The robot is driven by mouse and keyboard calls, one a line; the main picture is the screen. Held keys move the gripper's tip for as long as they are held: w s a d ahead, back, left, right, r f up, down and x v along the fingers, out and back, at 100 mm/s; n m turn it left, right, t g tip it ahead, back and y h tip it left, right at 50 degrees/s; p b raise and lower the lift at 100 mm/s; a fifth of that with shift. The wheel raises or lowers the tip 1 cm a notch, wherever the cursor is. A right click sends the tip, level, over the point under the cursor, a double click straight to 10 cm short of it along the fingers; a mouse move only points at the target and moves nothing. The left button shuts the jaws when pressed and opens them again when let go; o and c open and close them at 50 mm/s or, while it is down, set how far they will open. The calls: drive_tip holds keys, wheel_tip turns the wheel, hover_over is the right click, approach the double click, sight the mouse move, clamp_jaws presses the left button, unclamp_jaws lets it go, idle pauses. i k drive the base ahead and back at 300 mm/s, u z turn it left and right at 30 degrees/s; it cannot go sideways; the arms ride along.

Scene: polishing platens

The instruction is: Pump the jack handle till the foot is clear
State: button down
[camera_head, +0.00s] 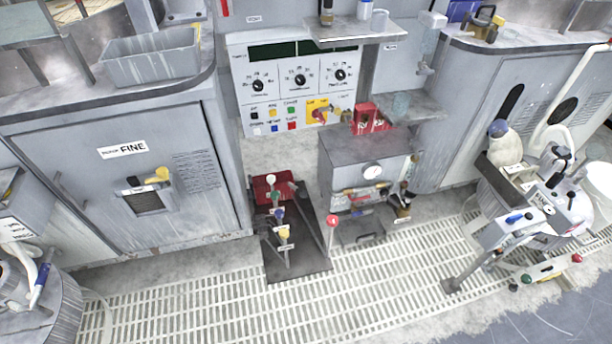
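A bank of upright levers with coloured knobs (282,232) stands on a dark floor plate, in front of a red block (272,188). A separate slanted lever with a red ball knob (332,221) rises at the plate's right side. I cannot tell which lever, if any, is the jack handle. At the right, a light frame beside a drum-like unit has a sloping leg that ends in a dark foot (452,285) on the floor grating. I cannot tell whether this is the jack's foot, or whether it touches the grating. My gripper is not seen.
A grey cabinet marked FINE (90,165) stands at left, with a grey tray (152,58) on top. A control panel (295,85) is at the back. A grey box with a gauge (345,160) stands right of the levers. The floor grating (375,275) in front is mostly clear.

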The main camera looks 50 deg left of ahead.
sight(300, 193)
drive_tip(key=u, duration=0.45)
drive_tip(key=i, duration=0.7)
drive_tip(key=u, duration=1.25)
drive_tip(key=i, duration=0.5)
drive_tip(key=u, duration=0.45)
